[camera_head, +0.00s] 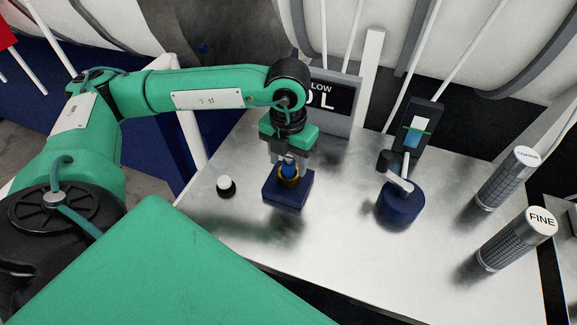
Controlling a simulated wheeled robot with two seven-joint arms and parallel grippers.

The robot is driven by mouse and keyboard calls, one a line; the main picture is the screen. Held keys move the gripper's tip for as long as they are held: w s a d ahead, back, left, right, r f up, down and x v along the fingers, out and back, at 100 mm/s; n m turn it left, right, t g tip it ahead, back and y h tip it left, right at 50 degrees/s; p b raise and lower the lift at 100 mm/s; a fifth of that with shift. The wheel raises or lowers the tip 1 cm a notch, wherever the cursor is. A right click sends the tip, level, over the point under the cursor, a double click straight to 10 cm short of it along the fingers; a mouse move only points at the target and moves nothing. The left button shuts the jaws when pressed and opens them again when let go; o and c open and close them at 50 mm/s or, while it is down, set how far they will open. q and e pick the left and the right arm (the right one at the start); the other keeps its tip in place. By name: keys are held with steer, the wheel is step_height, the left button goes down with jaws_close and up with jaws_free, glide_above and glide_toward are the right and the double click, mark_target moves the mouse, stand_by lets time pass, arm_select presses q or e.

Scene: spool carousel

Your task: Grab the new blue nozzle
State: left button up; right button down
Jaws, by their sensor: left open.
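The jaws are open, and the fingers partly hide the nozzle's upper part. I cannot tell whether a finger touches it. My right gripper is not in view.
A small white-topped black knob (226,186) sits left of the block. A round dark blue base with a grey device (400,205) stands to the right. Cylinders marked COARSE (507,178) and FINE (517,239) stand at the right edge. A display box (335,100) is behind. The front of the metal table (330,255) is clear.

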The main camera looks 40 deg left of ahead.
arm_select(q)
steer(key=shift+f, duration=0.1)
steer(key=shift+c, duration=0.4)
steer(key=c, duration=1)
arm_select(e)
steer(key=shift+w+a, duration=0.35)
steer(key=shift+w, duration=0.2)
